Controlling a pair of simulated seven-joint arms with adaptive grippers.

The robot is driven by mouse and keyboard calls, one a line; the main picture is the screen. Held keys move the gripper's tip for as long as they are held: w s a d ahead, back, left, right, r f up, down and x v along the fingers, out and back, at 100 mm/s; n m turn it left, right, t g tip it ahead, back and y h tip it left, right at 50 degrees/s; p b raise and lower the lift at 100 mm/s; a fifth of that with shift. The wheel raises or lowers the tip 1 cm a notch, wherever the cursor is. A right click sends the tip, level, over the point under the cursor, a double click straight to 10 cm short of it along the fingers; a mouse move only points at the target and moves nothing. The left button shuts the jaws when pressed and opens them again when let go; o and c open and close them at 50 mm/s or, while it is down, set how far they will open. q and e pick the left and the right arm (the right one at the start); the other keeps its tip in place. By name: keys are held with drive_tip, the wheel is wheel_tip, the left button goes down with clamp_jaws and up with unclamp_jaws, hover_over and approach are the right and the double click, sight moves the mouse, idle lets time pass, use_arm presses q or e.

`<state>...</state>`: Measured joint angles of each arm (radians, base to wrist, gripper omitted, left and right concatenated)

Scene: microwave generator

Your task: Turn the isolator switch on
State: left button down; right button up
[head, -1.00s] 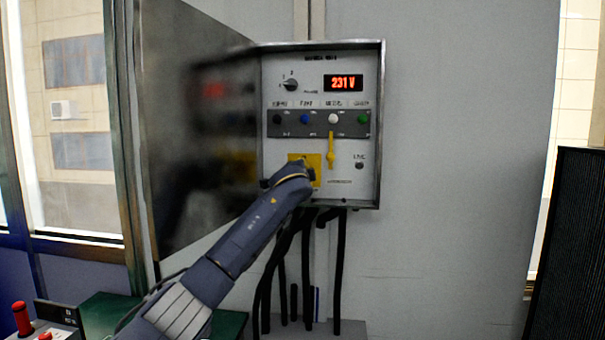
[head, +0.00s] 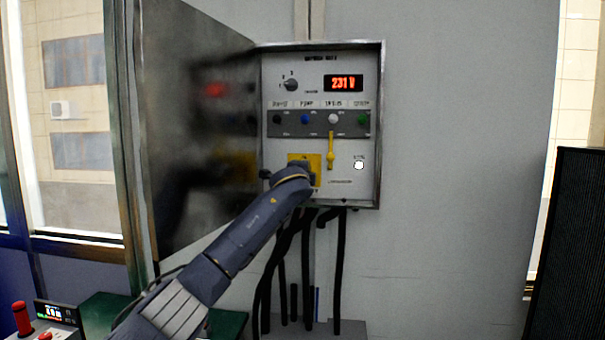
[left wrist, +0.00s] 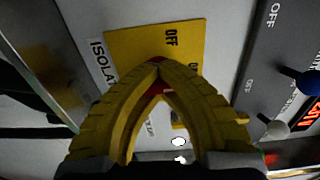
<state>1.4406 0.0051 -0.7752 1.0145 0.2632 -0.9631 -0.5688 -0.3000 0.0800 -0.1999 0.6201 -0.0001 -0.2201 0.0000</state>
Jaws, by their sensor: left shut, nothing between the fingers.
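The isolator switch has a yellow plate (head: 296,158) low on the left of the open grey cabinet's panel. In the left wrist view the yellow plate (left wrist: 130,45) shows the word OFF, with part of an ISOLATOR label beside it. A bit of red, apparently the switch handle (left wrist: 158,88), shows between and behind the fingers; most of it is hidden. My left gripper (left wrist: 158,66) is shut with its yellow fingertips together, in front of the plate. In the head view my left arm's wrist covers the lower part of the plate and the fingertips. My right gripper is not in view.
A white round lamp (head: 358,165) is lit at the lower right of the panel. A yellow lever (head: 330,150) hangs right of the plate. The display (head: 343,83) reads 231V. The cabinet door (head: 195,130) stands open at the left, close to my arm. Black cables (head: 339,260) hang below.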

use_arm(q)
drive_tip(key=c, duration=2.1)
unclamp_jaws()
drive_tip(key=shift+s+d+h, duration=0.2)
drive_tip(key=shift+d+h, duration=0.1)
drive_tip(key=shift+d, duration=0.25)
drive_tip(key=o, duration=1.1)
drive_tip(key=shift+d+r, duration=0.1)
drive_tip(key=shift+d, duration=0.1)
drive_tip(key=shift+o, duration=0.6)
drive_tip(key=shift+w+a, duration=0.1)
drive_tip(key=shift+a, duration=0.25)
drive_tip(key=s+a, duration=0.1)
drive_tip(key=s, duration=1)
drive_tip(key=shift+s+a, duration=0.4)
